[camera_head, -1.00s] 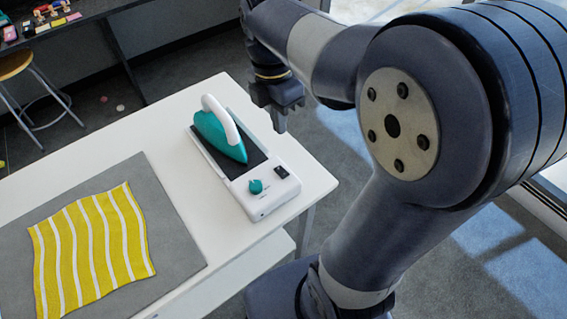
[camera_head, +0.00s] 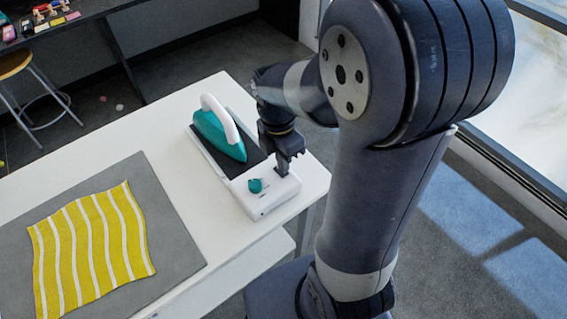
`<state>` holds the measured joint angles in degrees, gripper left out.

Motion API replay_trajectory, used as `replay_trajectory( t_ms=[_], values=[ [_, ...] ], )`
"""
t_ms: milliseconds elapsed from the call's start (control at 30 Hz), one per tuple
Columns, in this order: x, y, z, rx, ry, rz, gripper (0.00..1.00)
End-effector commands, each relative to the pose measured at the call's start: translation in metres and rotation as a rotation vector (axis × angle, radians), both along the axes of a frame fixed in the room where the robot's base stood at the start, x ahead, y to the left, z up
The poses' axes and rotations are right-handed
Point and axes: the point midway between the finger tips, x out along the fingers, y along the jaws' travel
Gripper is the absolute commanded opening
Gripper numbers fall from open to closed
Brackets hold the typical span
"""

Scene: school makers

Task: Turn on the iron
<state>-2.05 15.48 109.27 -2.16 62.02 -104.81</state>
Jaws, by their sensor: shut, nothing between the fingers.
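The iron (camera_head: 217,135), teal with a white handle, rests on the dark plate of its white base (camera_head: 262,203) near the table's right edge. A teal knob (camera_head: 255,186) sits on the front part of the base. My gripper (camera_head: 283,174) points down over the base's right front corner, to the right of the knob. Its fingers are shut and empty, with the tips at or just above the base's top; I cannot tell whether they touch. The black switch on that corner is hidden behind the fingers.
A yellow and white striped cloth (camera_head: 92,250) lies on a grey mat (camera_head: 178,246) at the table's left. The white tabletop (camera_head: 125,131) is clear behind the mat. A stool (camera_head: 31,80) and a dark bench stand at the back left.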

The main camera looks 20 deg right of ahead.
Motion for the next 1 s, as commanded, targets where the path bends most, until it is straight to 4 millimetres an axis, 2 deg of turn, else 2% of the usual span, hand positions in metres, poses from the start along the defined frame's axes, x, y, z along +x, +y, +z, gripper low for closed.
replay_trajectory(
  t_ms=[200, 533, 633, 1000],
  values=[
    [-0.002, -0.001, -0.014, 0.0, 0.0, 0.0, 0.0],
    [-0.002, -0.001, -0.015, 0.0, 0.0, 0.0, 0.0],
    [-0.004, -0.001, -0.022, 0.0, 0.001, 0.0, 0.0],
    [-0.001, 0.0, -0.019, 0.0, 0.003, 0.001, 0.0]
  ],
)
